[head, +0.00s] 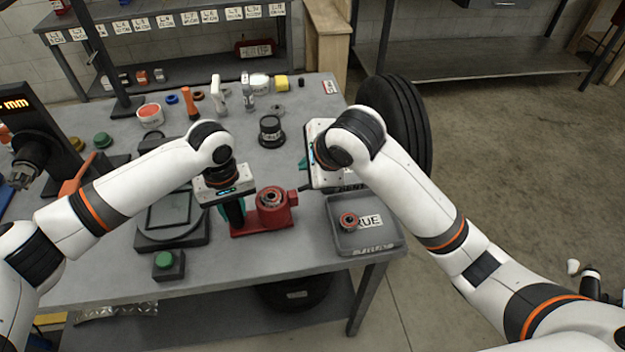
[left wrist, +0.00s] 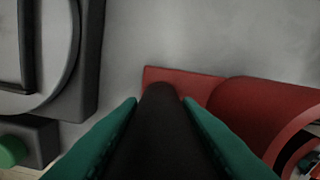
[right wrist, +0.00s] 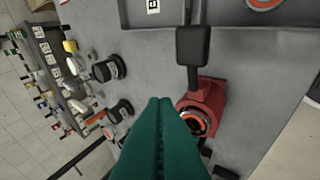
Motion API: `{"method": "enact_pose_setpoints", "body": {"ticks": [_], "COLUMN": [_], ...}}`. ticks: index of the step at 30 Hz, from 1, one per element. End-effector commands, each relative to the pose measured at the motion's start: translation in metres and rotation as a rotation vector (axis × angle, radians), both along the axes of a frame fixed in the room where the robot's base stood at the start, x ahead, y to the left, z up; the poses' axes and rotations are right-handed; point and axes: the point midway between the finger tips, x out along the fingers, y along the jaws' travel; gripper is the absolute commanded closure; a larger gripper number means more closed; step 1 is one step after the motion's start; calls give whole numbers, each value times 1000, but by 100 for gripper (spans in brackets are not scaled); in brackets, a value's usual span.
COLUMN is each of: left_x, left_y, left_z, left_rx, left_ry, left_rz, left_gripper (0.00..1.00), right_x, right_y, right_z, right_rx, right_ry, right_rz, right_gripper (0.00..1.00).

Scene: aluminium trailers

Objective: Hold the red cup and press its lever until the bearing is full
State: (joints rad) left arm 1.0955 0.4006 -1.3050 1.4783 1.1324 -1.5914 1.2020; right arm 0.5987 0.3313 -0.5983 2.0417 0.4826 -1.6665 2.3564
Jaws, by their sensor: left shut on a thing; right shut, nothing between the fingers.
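The red cup (head: 272,203) stands on its red base on the grey table, with a ring-shaped bearing visible in its top; it also shows in the right wrist view (right wrist: 204,106). My left gripper (head: 234,212) is shut on the cup's black handle (left wrist: 158,130), at the cup's left side. The black lever (right wrist: 193,48) sticks out from the cup on the other side and ends in a wide pad. My right gripper (right wrist: 160,102) is shut and empty, above and beside the cup. Its fingers are mostly hidden in the head view. Whether it touches the lever is unclear.
A grey tray (head: 385,240) with another bearing (head: 348,221) and a label stands right of the cup. A round-plate device (head: 170,238) and a green button box (head: 168,264) are at left. Black round pots (head: 271,131) and bottles stand behind. A tyre (head: 405,120) is beyond the table.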

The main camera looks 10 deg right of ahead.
Motion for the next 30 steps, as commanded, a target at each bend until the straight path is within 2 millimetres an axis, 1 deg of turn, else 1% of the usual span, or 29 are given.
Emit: {"method": "enact_pose_setpoints", "body": {"ticks": [1,3,9,30], "left_x": [0,0,0,0], "left_y": [0,0,0,0], "left_z": [0,0,0,0], "left_rx": [-2,-2,-2,-2], "left_ry": [0,0,0,-1], "left_rz": [0,0,0,0], "left_gripper": [99,99,99,99], "right_x": [0,0,0,0], "right_y": [-2,-4,-8,-8], "right_z": [-8,-14,-26,-28], "right_rx": [0,0,0,0], "right_ry": [3,2,1,-1], "right_rz": [-1,0,0,0], "right_gripper": [100,100,100,100]}}
